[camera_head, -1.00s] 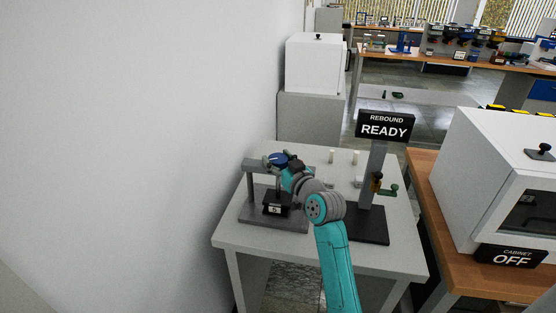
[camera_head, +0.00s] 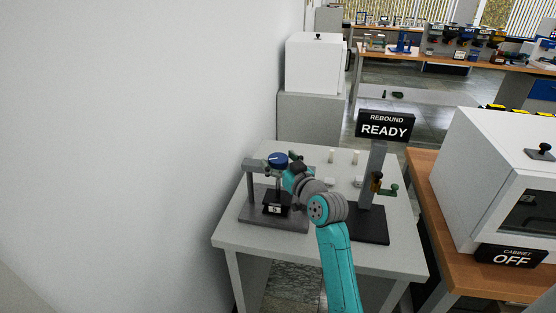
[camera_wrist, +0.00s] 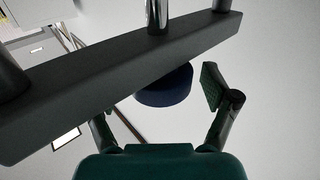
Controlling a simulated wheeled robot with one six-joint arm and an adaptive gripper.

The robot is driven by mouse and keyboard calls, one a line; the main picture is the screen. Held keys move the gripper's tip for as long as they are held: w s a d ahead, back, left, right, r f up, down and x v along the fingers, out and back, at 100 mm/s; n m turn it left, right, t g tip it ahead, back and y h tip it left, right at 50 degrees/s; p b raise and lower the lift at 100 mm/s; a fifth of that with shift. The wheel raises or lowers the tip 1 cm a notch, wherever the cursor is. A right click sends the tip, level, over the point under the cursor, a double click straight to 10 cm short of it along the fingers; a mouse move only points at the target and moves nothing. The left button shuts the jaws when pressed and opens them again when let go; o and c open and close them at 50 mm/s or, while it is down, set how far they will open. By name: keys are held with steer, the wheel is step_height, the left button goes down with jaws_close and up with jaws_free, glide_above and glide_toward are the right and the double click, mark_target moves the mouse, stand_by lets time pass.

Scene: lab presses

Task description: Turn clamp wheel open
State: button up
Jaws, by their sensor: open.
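The clamp press is a grey frame (camera_head: 252,191) on the small grey table, with a blue clamp wheel (camera_head: 277,159) on top of its crossbar. A black block marked 5 (camera_head: 276,208) sits low in the frame. My gripper (camera_head: 288,166) is open at the right side of the wheel. In the wrist view the dark crossbar (camera_wrist: 120,80) cuts across the picture and hides part of the left finger. The blue wheel (camera_wrist: 165,87) shows below the bar, between my spread fingers (camera_wrist: 156,98) and nearer the right pad. Contact cannot be told.
A rebound stand (camera_head: 372,190) with a READY sign (camera_head: 384,125) stands to the right on the same table (camera_head: 340,262). A white cabinet (camera_head: 490,170) marked OFF is farther right. A bare wall is on the left.

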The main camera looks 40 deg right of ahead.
steer(key=s+a, duration=0.2)
steer(key=s, duration=0.9)
steer(key=shift+s, duration=0.1)
